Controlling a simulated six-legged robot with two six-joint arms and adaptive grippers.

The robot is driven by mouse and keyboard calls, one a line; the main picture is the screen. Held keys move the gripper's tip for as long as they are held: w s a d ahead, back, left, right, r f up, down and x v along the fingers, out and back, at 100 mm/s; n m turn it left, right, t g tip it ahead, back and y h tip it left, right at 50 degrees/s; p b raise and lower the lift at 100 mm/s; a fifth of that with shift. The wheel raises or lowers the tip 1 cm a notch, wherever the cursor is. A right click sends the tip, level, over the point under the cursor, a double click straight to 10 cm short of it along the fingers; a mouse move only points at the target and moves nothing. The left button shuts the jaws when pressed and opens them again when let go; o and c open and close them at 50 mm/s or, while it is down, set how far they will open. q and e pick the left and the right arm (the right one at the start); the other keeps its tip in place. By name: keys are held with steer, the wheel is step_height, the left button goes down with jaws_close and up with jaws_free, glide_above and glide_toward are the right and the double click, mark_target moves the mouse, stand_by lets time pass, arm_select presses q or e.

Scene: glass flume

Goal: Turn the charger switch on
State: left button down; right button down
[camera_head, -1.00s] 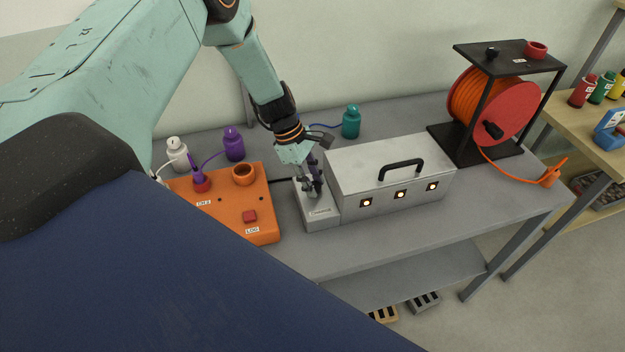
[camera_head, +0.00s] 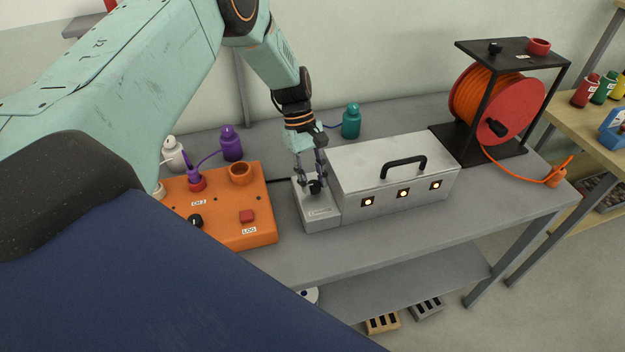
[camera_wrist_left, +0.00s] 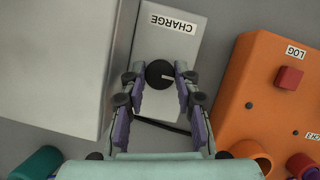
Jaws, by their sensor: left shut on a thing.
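The charger switch is a black round knob (camera_head: 316,187) on a small light grey box (camera_head: 320,212) labelled CHARGE. In the left wrist view the knob (camera_wrist_left: 159,74) has a pale pointer line toward the picture's right. My left gripper (camera_head: 311,180) comes down from above, its fingers on either side of the knob. In the left wrist view the left gripper (camera_wrist_left: 160,78) is shut on the knob, the fingertips at its left and right sides. My right gripper is not in view.
A silver case (camera_head: 385,160) with a black handle and three lit lamps stands close to the right of the charger box. An orange box (camera_head: 225,220) with a red button stands to its left. A teal bottle (camera_head: 351,122) and an orange cable reel (camera_head: 490,100) stand farther back.

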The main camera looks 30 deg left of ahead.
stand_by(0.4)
arm_select(q)
steer(key=c, duration=1)
jaws_free()
